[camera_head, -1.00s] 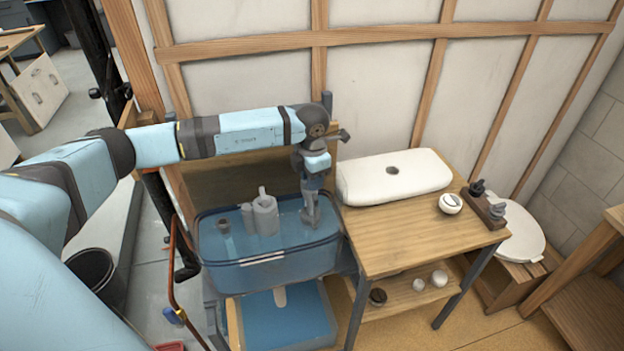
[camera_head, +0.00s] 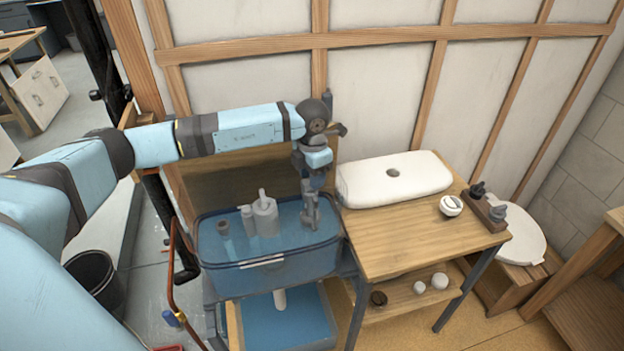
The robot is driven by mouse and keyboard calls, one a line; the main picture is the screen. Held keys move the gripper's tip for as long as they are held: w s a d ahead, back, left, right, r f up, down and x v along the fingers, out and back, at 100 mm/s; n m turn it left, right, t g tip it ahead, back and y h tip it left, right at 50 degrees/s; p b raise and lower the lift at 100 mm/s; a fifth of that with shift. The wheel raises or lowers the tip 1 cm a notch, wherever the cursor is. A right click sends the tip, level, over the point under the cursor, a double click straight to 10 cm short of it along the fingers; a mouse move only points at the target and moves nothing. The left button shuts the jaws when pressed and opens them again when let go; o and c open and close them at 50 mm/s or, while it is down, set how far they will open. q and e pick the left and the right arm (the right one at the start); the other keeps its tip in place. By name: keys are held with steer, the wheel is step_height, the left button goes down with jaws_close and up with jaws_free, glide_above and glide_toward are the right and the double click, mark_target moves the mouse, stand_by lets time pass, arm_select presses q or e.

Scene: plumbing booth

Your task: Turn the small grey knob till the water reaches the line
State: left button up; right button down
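A clear blue-tinted tank (camera_head: 268,277) stands left of the wooden table and holds water. A grey cylindrical fitting (camera_head: 265,215) with a narrower part beside it stands inside, and a small dark grey piece (camera_head: 224,228) is at the tank's left. My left gripper (camera_head: 312,222) points down into the right part of the tank, right of the fitting. Its fingers are small here, and I cannot tell whether they are open or hold something. The small grey knob is not clearly seen; the gripper may hide it. A pale line (camera_head: 262,262) marks the tank's front wall. My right gripper is out of view.
A white cistern lid (camera_head: 394,181) lies on the wooden table (camera_head: 400,234). A round white part (camera_head: 450,206) and a wooden block with dark fittings (camera_head: 487,207) are at its right. A copper pipe (camera_head: 175,285) rises left of the tank. A lower blue basin (camera_head: 285,320) sits below.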

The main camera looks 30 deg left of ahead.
arm_select(q)
step_height(320, 180, up, 12)
steer(key=shift+r+b, duration=0.15)
steer(key=shift+b, duration=0.2)
steer(key=shift+d, duration=0.1)
steer(key=s+d+f+g+h+p, duration=0.1)
steer(key=s+d+f+h, duration=0.15)
steer(key=d, duration=0.35)
steer(key=s+d+f+m+h+p, duration=0.1)
steer(key=s+d+h, duration=0.1)
steer(key=d+h, duration=0.3)
steer(key=s+d+f+g+h+p, duration=0.1)
steer(key=s+d+f+h, duration=0.1)
steer(key=d, duration=0.5)
steer(key=s+d+r+n+t+h+p, duration=0.2)
steer(key=d+n+t+h, duration=0.2)
steer(key=d+n+h, duration=0.15)
steer(key=s+d+r+n+t+h+p, duration=0.25)
steer(key=d+n+t+h, duration=0.2)
steer(key=n, duration=0.25)
steer(key=s+a+f+n+t+y+p, duration=0.2)
steer(key=s+a+f+n+y, duration=0.3)
steer(key=n, duration=0.8)
steer(key=s+a+f+n+t+y+p, duration=0.2)
steer(key=s+a+f+n+y, duration=0.4)
steer(key=s+f+n+y, duration=0.5)
step_height(320, 180, down, 5)
steer(key=shift+s+a+f+n, duration=0.15)
steer(key=shift+s+n, duration=0.15)
steer(key=shift+n, duration=0.75)
